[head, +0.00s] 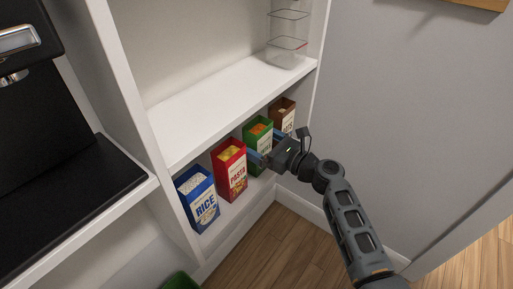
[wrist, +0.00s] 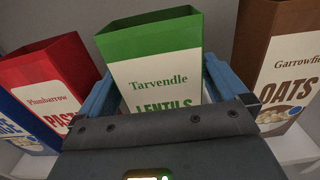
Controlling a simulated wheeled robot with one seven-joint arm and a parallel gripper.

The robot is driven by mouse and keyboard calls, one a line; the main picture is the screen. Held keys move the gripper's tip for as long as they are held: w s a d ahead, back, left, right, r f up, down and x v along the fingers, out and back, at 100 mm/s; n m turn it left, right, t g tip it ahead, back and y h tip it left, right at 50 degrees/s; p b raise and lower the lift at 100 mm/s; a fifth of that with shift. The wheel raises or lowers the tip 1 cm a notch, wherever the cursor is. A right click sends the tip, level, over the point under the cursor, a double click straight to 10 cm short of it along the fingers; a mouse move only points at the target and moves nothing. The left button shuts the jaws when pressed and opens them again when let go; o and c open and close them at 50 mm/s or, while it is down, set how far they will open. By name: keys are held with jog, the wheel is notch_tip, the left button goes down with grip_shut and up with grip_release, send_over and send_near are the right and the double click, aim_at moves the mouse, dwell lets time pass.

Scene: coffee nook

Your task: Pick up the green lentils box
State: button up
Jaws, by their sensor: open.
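The green lentils box (head: 257,131) stands upright on the lower shelf, between the red pasta box and the brown oats box. In the wrist view the green box (wrist: 150,45) sits in the middle, with its "Tarvendle LENTILS" label facing me and its lower part hidden by my gripper. My gripper (head: 262,147) is open in front of the box. In the wrist view its blue fingers (wrist: 158,88) lie one on each side of the box; I cannot tell whether they touch it.
The red pasta box (head: 229,171) stands left of the lentils, with the blue rice box (head: 198,200) further left. The brown oats box (head: 284,115) is close on the right.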

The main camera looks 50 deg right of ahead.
jog(key=w, duration=0.2)
jog(key=shift+w, duration=0.4)
jog(key=shift+c, duration=0.2)
jog(key=c, duration=1.2)
jog(key=shift+o, duration=0.2)
